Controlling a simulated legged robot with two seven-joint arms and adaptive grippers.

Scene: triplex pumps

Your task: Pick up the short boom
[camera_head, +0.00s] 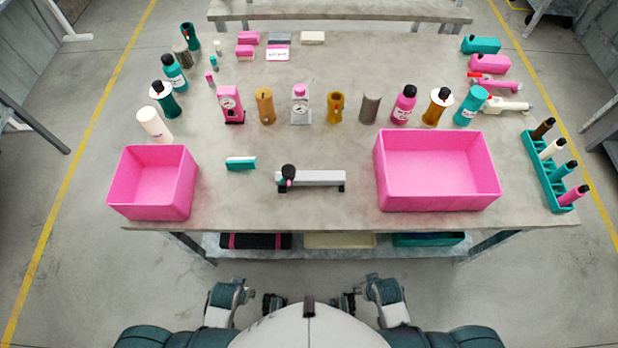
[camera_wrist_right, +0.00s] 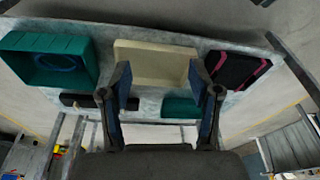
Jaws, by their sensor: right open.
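A short light-grey bar (camera_head: 318,178) lies near the table's front edge in the head view; it looks like the short boom. It has a black foot at each end and a black knob with a pink part at its left end. My left gripper (camera_head: 273,304) is low in front of the table, well apart from the bar; its jaws are too small to judge. My right gripper (camera_head: 343,303) is also below the table's front edge. In the right wrist view my right gripper (camera_wrist_right: 165,88) is open and empty, facing the lower shelf. The bar does not clearly show there.
A pink bin (camera_head: 152,207) stands left of the bar and a larger pink bin (camera_head: 437,203) right of it. A small teal block (camera_head: 240,164) lies just left. Bottles and gauges stand behind. The lower shelf holds a teal bin (camera_wrist_right: 48,62) and a cream tray (camera_wrist_right: 150,62).

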